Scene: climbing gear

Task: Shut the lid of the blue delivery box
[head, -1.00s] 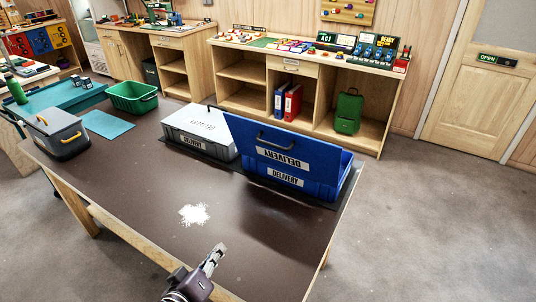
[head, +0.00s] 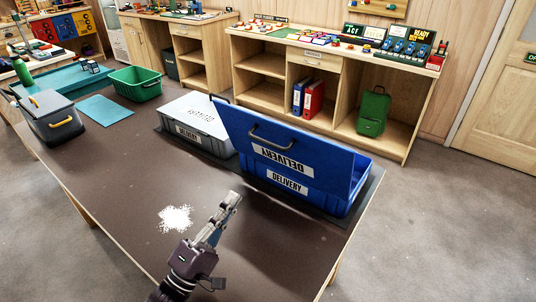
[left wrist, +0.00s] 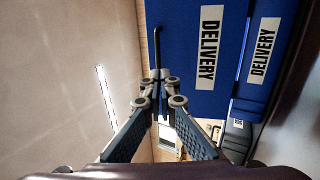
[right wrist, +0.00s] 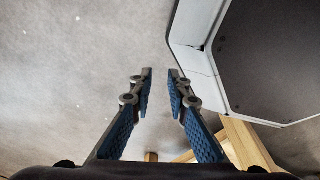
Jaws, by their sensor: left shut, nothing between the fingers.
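The blue delivery box (head: 322,204) stands on the dark table at the right. Its lid (head: 320,160) is open and raised, with its labelled face and handle (head: 270,138) towards me; the label reads upside down. The lid hides the inside of the box. My left gripper (head: 234,196) is shut and empty, in front of the box and apart from it. In the left wrist view, the shut fingertips (left wrist: 160,84) overlap the lower end of the dark handle, with the lid (left wrist: 185,70) beside them. My right gripper (right wrist: 160,72) shows only in its wrist view, fingers apart and empty.
A white patch (head: 175,218) marks the table (head: 110,180). A green basket (head: 135,82) and grey toolbox (head: 52,118) stand farther left. The table's front is clear.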

